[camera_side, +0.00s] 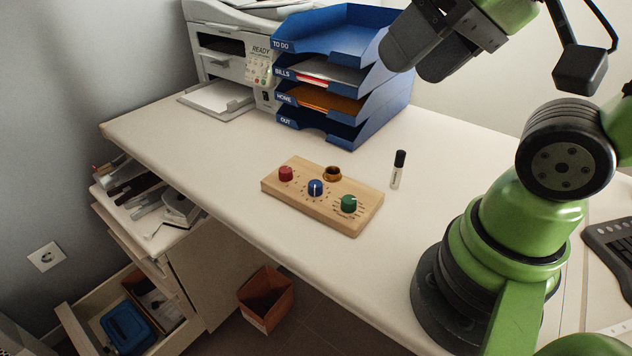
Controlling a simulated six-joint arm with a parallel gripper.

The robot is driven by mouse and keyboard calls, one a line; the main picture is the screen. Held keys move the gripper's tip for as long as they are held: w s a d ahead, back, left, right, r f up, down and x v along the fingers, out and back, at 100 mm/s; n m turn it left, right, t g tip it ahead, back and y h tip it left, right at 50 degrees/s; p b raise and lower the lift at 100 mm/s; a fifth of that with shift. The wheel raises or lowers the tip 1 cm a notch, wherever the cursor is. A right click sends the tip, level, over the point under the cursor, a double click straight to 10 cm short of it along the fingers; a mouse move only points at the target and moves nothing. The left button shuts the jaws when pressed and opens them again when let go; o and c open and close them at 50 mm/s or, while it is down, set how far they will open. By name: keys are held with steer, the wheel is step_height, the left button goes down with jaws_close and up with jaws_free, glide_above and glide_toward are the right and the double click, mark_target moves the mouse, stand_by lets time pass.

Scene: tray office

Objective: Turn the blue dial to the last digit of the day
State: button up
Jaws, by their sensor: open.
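The blue dial (315,188) is the middle knob on a wooden board (349,221) lying on the desk. Its white pointer line faces roughly toward the far side of the board; the digits around it are too small to read. A red dial (286,174) is to its left and a green dial (348,204) to its right. My gripper (408,55) is high up at the top right, in front of the blue trays, well above and apart from the board. No calendar or date is readable in this view.
A stack of blue letter trays (362,128) and a printer (226,42) stand at the back. A small black-capped bottle (397,171) stands right of the board. A round brown holder (332,174) is set in the board. A keyboard (612,246) lies at the right.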

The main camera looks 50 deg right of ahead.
steer(key=n+g+h, duration=0.2)
steer(key=n+g, duration=0.5)
steer(key=n, duration=0.3)
glide_above(315, 183)
step_height(315, 183, down, 18)
step_height(315, 183, down, 10)
steer(key=shift+f, duration=0.15)
steer(key=shift+c, duration=0.5)
steer(key=c, duration=0.8)
steer(key=shift+c, duration=0.2)
